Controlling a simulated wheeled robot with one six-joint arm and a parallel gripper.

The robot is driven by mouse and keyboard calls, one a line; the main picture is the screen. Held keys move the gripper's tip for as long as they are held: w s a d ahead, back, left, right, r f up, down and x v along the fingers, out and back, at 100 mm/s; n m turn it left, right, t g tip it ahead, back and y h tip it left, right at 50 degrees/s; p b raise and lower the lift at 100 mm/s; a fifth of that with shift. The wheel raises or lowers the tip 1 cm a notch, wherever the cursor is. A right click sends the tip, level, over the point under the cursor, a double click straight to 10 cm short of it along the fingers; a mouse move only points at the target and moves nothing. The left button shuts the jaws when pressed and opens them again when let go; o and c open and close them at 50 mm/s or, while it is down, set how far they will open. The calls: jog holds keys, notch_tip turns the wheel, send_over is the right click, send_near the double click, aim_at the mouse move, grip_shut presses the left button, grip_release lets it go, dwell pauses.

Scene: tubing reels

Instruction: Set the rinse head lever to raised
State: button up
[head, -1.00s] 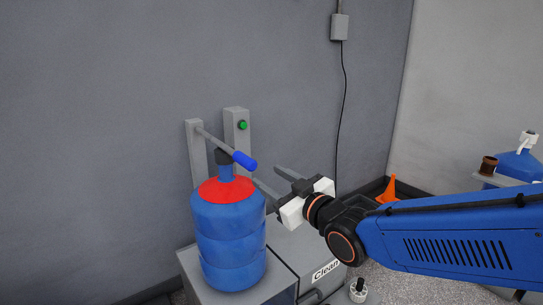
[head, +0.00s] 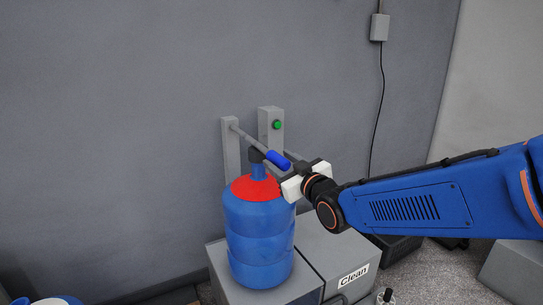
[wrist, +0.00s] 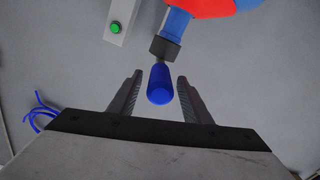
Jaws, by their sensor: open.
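The rinse head lever is a grey rod with a blue grip (head: 279,161). It slants down to the right from a grey post, above a blue bottle (head: 258,240) with a red top. A black cap (head: 256,155) sits at the bottle's neck beside the rod. In the wrist view the blue grip (wrist: 159,85) points end-on at the camera. My gripper (wrist: 160,76) is open, with one finger on each side of the grip and a visible gap on both sides. In the head view the far finger is partly hidden behind the grip.
The bottle stands on a grey cabinet beside a box labelled "Clean" (head: 352,275). A grey post with a green button (head: 277,124) stands behind. A grey wall closes off the back, with a cable (head: 378,110) running down it. A black box sits on the floor at right.

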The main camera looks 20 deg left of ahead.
aim_at(271, 155)
jog(key=shift+x, duration=2.7)
grip_shut()
